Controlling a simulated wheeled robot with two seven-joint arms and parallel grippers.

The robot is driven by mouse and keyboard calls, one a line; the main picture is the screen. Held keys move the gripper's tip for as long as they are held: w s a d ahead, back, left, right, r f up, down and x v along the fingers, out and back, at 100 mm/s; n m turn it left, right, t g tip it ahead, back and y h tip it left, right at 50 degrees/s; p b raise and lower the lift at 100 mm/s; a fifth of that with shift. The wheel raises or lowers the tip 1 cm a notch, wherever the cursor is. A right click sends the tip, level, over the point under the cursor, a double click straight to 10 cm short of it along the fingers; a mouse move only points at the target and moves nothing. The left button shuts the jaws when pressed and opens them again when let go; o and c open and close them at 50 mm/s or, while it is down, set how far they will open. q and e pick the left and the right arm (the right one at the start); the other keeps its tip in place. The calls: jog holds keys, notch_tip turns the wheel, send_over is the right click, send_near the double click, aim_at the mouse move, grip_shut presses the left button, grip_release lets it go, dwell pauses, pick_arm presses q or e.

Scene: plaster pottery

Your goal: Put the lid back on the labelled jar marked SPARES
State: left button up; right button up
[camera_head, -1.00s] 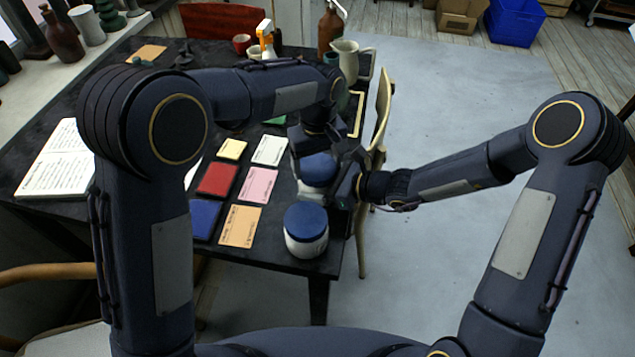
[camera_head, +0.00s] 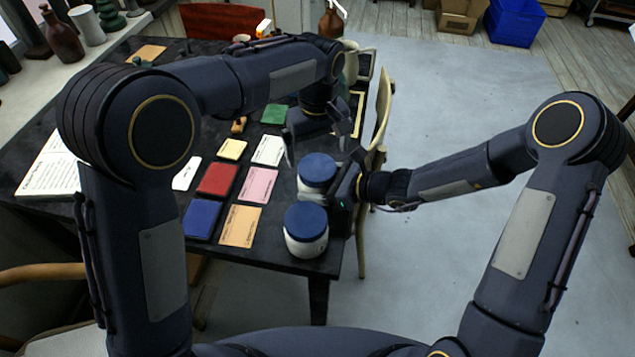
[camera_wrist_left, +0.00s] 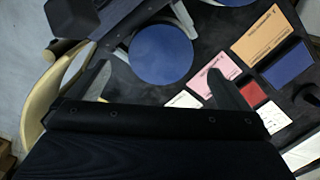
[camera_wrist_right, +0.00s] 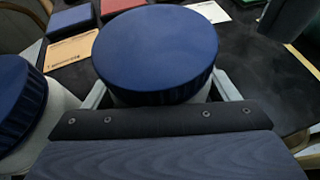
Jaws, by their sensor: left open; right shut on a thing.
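Two white jars with blue lids stand on the dark table near its right edge. My right gripper (camera_head: 343,190) is shut around the body of the farther jar (camera_head: 309,190), just below its lid. That blue lid (camera_head: 317,168) sits on the jar and looks level; it also fills the middle of the right wrist view (camera_wrist_right: 157,50). My left gripper (camera_head: 315,143) is open and empty beyond and above this lid, its fingers apart in the left wrist view (camera_wrist_left: 158,78). The nearer jar (camera_head: 306,246) wears its own blue lid (camera_head: 306,217). No label is readable on either jar.
Left of the jars lie flat coloured pieces: a red book (camera_head: 217,179), a blue book (camera_head: 202,220), a pink card (camera_head: 258,184) and an orange card (camera_head: 240,226). A chair (camera_head: 383,115) stands against the table's right edge. The nearer jar is close beside the held one.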

aim_at(317, 167)
pick_arm(q)
jog(key=shift+c, duration=0.2)
notch_tip(317, 167, up, 4)
jog(key=shift+f+n, duration=0.25)
jog(key=shift+n, duration=0.85)
jog(key=shift+c, duration=0.3)
jog(key=shift+f, duration=4.05)
